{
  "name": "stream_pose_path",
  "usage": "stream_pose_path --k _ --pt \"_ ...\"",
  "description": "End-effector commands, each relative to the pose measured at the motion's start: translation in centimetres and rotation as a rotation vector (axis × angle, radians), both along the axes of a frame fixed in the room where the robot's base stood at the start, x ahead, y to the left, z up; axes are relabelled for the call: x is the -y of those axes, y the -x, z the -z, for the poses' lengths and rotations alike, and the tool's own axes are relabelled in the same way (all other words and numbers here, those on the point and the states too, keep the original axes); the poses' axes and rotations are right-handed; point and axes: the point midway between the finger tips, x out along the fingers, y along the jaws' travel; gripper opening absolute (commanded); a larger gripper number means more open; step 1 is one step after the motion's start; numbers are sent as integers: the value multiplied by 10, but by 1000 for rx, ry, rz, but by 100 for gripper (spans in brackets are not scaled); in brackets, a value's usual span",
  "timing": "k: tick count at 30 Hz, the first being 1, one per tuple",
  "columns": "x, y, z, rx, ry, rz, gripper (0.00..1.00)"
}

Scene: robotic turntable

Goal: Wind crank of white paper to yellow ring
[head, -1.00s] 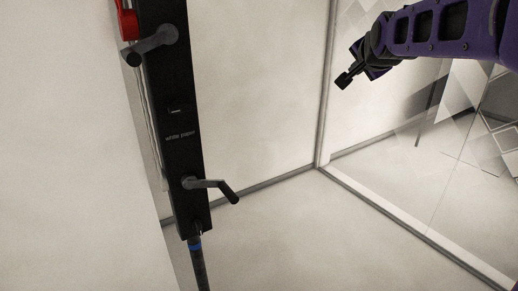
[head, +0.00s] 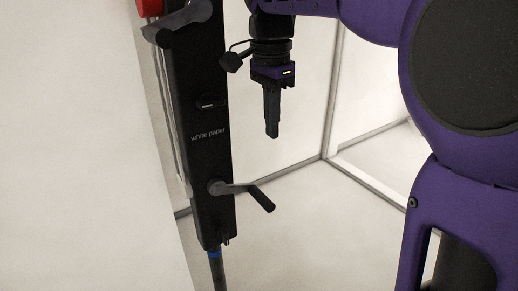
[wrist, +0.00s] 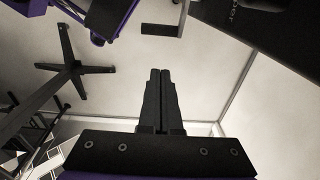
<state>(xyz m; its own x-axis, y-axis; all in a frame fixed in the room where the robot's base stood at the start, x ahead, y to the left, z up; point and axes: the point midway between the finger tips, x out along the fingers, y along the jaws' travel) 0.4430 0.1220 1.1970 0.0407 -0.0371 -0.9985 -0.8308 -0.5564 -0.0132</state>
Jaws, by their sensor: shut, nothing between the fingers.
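A tall black panel (head: 205,160) carries the label "white paper". A dark crank (head: 235,189) is mounted below the label, its handle pointing right and slightly down. A rod with a blue ring (head: 213,254) hangs from the panel's lower end. I see no yellow ring in either view. My gripper (head: 272,135) points down, its fingers together and empty, to the right of the panel and above the crank handle, apart from both. The fingers (wrist: 159,72) also show shut in the wrist view. A dark bar (wrist: 160,30) lies beyond their tips; I cannot tell whether it is the crank handle.
A second crank (head: 188,15) and a red part (head: 150,8) are at the panel's top. A white wall (head: 80,150) stands close on the left. Glass-like panels with metal frames stand behind. A black star-shaped stand base (wrist: 70,68) is on the floor.

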Motion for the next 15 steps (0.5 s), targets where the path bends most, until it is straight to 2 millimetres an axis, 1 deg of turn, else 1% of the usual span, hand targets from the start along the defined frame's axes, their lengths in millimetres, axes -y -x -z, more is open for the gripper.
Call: stream_pose_path --k 2,5,8,15 --pt "1 2 0 -12 6 -2 0" --pt "2 3 6 -17 8 -4 0" --pt "2 3 21 -17 8 -4 0" --pt "4 1 73 -17 8 -4 0"
